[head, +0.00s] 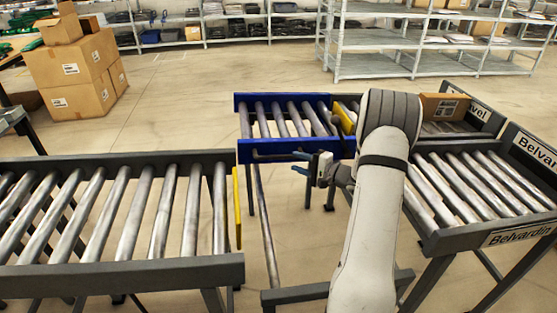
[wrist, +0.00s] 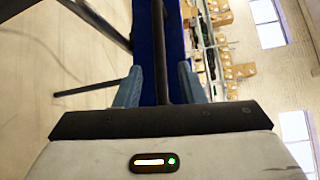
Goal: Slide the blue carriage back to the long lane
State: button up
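The blue carriage (head: 290,152), a short roller section in a blue frame, stands at the back, beyond the end of the long lane (head: 120,276). Its right end is by the yellow stop (head: 345,118) of the back right lane. A dark handle bar runs along its near side. My gripper (head: 304,176) is at that near side, partly hidden by my arm. In the wrist view my gripper (wrist: 158,90) has its fingers apart, one on each side of the dark bar (wrist: 160,50), with gaps showing. The blue frame (wrist: 145,30) shows behind the bar.
A yellow stop (head: 237,208) stands at the long lane's right end. A floor rail (head: 266,225) runs from the carriage towards me beside it. A carton (head: 445,107) lies on the back right lane. Another roller lane (head: 480,190) is at the right. Stacked cartons (head: 75,75) stand back left.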

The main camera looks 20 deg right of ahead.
aim_at(284, 158)
jog(key=x, duration=0.7)
jog(key=shift+w+a, duration=0.1)
jog(key=shift+w, duration=0.05)
jog(key=shift+c, duration=0.2)
grip_shut()
